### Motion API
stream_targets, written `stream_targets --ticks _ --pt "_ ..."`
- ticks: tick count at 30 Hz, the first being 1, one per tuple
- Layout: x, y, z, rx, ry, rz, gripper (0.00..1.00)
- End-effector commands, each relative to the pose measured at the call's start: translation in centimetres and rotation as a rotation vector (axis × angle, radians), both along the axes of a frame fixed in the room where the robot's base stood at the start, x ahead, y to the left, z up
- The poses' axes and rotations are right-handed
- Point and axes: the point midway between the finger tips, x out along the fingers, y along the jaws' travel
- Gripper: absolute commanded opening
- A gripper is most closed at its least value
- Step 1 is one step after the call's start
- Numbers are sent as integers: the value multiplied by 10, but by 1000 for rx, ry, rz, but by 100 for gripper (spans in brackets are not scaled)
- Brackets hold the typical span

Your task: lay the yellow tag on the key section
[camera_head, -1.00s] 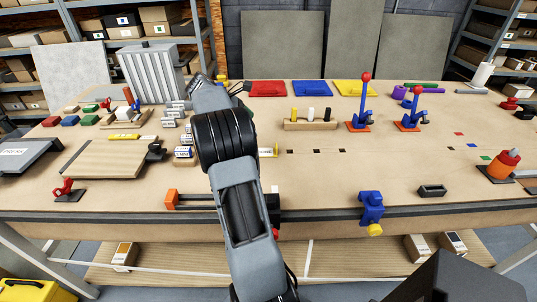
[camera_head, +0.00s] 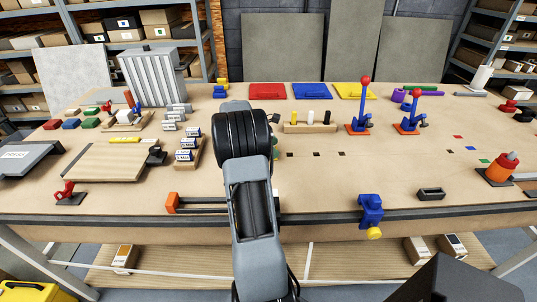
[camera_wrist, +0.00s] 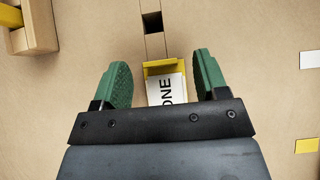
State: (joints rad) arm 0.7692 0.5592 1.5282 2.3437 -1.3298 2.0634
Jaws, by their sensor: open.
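My gripper (camera_wrist: 161,63) is open, its two green fingers apart, above the bench in the wrist view. Between and below the fingers lies a yellow-edged piece (camera_wrist: 152,68) with a white card (camera_wrist: 168,88) reading "ONE"; its lower part is hidden by my gripper. A smaller flat yellow piece (camera_wrist: 307,146) shows at the right edge. I cannot tell which is the yellow tag. A strip with a black square (camera_wrist: 152,22) and a pale square runs up from the card. I cannot make out a marked key section. In the head view my arm hides most of the gripper.
A peg rack (camera_head: 309,128) stands beyond the gripper and shows at upper left in the wrist view (camera_wrist: 35,28). Labelled blocks (camera_head: 186,155) stand left of my arm. A yellow bar (camera_head: 125,140) lies on a board.

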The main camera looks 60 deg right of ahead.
Motion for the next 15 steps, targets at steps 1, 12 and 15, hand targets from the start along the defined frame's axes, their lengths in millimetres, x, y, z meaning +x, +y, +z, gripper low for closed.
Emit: stream_targets --ticks 1,12,15 --pt "-4 -2 -4 2 2 -1 67" --pt "-11 -8 -14 -1 0 1 67" --pt "-11 -8 -14 -1 0 1 63"
